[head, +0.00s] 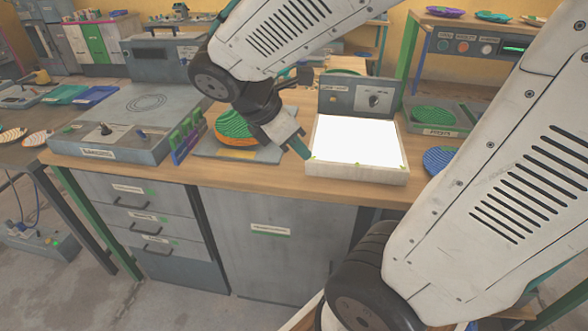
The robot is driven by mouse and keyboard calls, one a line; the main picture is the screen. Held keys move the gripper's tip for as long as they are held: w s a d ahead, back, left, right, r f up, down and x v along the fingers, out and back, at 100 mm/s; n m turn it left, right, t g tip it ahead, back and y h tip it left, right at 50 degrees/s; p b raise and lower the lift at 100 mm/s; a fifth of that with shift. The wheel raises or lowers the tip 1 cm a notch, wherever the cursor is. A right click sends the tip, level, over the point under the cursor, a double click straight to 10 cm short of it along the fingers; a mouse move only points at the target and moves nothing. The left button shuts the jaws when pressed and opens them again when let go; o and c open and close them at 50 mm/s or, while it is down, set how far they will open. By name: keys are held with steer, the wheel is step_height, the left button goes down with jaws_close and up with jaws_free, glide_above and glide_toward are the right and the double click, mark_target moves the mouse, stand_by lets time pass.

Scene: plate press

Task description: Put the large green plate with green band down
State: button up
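My gripper (289,142) is above the workbench, between a grey pad and a lit white panel. One teal finger shows at the panel's left edge; the other finger is not clear, so I cannot tell whether it is open or shut. A green ribbed plate (233,124) shows just left of my gripper, over an orange plate (236,141) on the grey pad (212,150). My wrist partly hides them, and I see no clear grip on either. Another green plate (433,115) lies on a labelled tray to the right. I cannot make out a green band on either green plate.
The lit white panel (358,141) has a control box (361,97) behind it. A blue plate (438,160) lies right, partly behind my arm. The wooden front edge (270,185) is clear.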

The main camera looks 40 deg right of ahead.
steer(key=s+a+r+m+t+y, duration=0.2)
steer(key=s+a+m+y, duration=0.4)
steer(key=m, duration=0.9)
steer(key=shift+s+a+r+t+y, duration=0.35)
steer(key=shift+s+a+t, duration=0.15)
steer(key=shift+s+a, duration=0.6)
steer(key=shift+d, duration=0.1)
